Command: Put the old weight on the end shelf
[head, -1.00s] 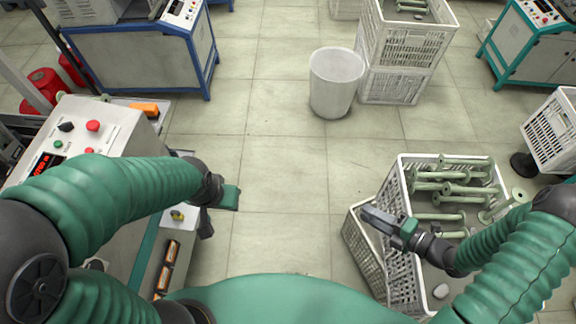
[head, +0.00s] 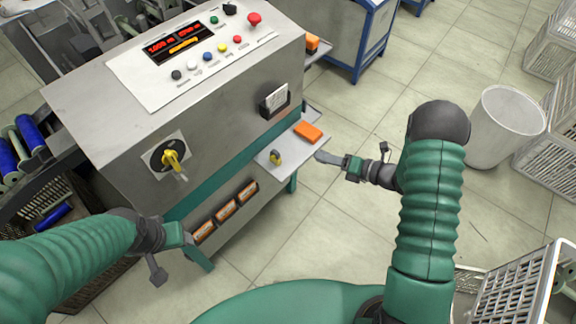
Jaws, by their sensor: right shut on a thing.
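My right gripper (head: 338,163) is at the right end of the machine, just off the edge of the end shelf (head: 262,161). It is shut on a slim grey piece (head: 327,157), which could be the old weight; the fingers partly hide it. The piece points left toward the shelf, and I cannot tell whether it touches it.
The winding machine (head: 110,115) fills the left, with a yellow rotary switch (head: 173,160) and red stop button (head: 254,19). Orange-fronted boxes (head: 226,208) sit low on it. A white bin (head: 506,125) and pale crates (head: 515,290) stand right. Floor between is clear.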

